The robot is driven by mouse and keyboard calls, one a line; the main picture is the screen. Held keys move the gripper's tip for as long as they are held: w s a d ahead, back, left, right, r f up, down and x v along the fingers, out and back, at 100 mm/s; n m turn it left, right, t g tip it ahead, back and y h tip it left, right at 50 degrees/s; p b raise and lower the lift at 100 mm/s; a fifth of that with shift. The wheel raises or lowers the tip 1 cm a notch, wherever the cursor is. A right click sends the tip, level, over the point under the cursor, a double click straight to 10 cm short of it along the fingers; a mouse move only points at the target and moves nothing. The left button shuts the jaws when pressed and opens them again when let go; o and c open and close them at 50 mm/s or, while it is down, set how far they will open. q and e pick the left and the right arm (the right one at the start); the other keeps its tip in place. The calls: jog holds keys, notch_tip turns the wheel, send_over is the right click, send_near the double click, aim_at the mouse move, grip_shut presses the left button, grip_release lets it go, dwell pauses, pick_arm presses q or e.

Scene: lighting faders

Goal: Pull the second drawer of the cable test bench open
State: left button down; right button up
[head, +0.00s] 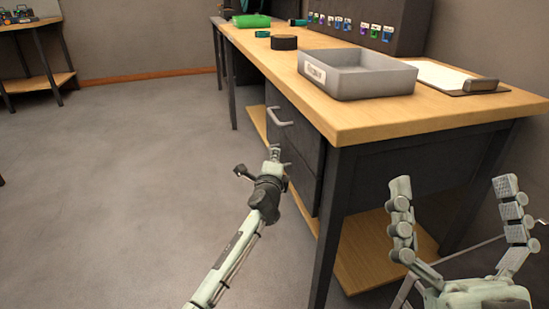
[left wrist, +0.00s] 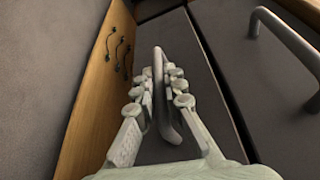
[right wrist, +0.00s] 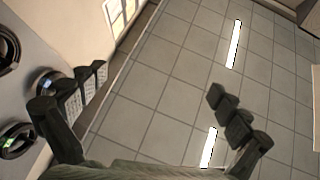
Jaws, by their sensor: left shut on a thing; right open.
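The cable test bench (head: 350,130) has dark drawers under its wooden top. The upper drawer (head: 293,130) has a grey bar handle (head: 280,117), which also shows at the upper right of the left wrist view (left wrist: 285,42). The second drawer (head: 303,183) lies below it, partly hidden by my left arm. My left gripper (head: 273,156) is at its front. In the left wrist view, its fingers (left wrist: 161,88) are shut around the second drawer's grey handle (left wrist: 158,58). My right gripper (head: 455,205) is open and empty, in front of the bench's end.
A grey labelled tray (head: 385,80), a clipboard (head: 440,77), a black round object (head: 284,43) and a green item (head: 251,21) stand on the bench top. A wooden lower shelf (head: 365,262) runs beneath. The floor (head: 120,180) to the left is clear.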

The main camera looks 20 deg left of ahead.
pick_arm(q)
jog(key=shift+a, duration=0.1)
jog(key=shift+s+a, duration=0.15)
pick_arm(e)
jog(key=w+d+f+g+h+p, duration=0.1)
jog(key=w+f+g+h+p, duration=0.15)
jog(key=f+g, duration=0.4)
jog(key=w+d+f+g+h+p, duration=0.1)
jog(key=d+f+g+h+p, duration=0.15)
jog(key=f, duration=0.65)
pick_arm(q)
jog(key=s+a+p, duration=0.1)
jog(key=s+a, duration=0.7)
jog(key=a, duration=0.5)
jog(key=s+a+p, duration=0.1)
jog(key=s+a, duration=0.8)
jog(key=a, duration=0.3)
jog(key=shift+s+a, duration=0.25)
jog(key=shift+a, duration=0.15)
pick_arm(e)
jog(key=s+d+f+g+h, duration=0.2)
jog(key=s+d+f+g, duration=0.2)
jog(key=f, duration=0.5)
jog(key=shift+s+m+g+h, duration=0.3)
jog(key=shift+s+g, duration=0.2)
jog(key=shift+g, duration=0.3)
pick_arm(q)
jog(key=c, duration=1.6)
grip_release()
